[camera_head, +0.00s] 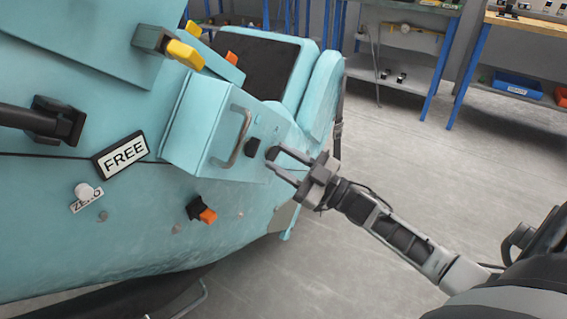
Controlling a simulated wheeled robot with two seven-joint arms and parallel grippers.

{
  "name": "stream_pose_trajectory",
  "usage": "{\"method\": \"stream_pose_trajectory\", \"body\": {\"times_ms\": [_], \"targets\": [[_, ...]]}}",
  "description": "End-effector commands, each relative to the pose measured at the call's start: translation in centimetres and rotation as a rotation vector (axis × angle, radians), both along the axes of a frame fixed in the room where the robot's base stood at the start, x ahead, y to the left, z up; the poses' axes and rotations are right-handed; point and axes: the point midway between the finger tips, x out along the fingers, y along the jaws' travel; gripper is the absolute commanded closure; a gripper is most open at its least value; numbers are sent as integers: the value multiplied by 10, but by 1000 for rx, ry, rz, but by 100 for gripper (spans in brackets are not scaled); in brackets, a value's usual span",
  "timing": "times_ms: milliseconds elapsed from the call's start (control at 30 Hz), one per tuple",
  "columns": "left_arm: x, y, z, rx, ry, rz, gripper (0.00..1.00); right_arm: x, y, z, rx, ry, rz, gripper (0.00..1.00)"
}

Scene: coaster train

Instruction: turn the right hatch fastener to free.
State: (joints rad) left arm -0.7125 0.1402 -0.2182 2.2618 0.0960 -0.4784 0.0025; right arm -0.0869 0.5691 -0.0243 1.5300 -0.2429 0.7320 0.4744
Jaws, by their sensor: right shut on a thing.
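The hatch (222,128) is the teal front face of a box on the teal coaster car, with a grey bar handle (238,137) on it. A black block (252,147) sits just right of the handle. My right gripper (273,160) reaches in from the lower right to the hatch's right side. It is shut on a small dark part there, which I take for the right hatch fastener (271,153). The fastener is mostly hidden by the fingers, so its angle cannot be read. My left gripper is not in view.
A FREE sign (124,155) and a ZERO label (86,201) are on the car. An orange-tipped black knob (202,210) sits below the hatch and a yellow-tipped one (185,53) above. Blue-legged workbenches (465,75) stand behind. The grey floor at right is clear.

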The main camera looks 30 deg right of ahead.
Motion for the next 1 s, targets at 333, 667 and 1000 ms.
{"method": "stream_pose_trajectory", "body": {"times_ms": [333, 667, 1000], "targets": [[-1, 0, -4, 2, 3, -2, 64, 1, -3, 2, -261, -108, 1, 88], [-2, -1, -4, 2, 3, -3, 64, 1, -3, 2, -397, -165, 0, 88], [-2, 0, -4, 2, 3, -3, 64, 1, -3, 2, -429, -178, 0, 88]]}}
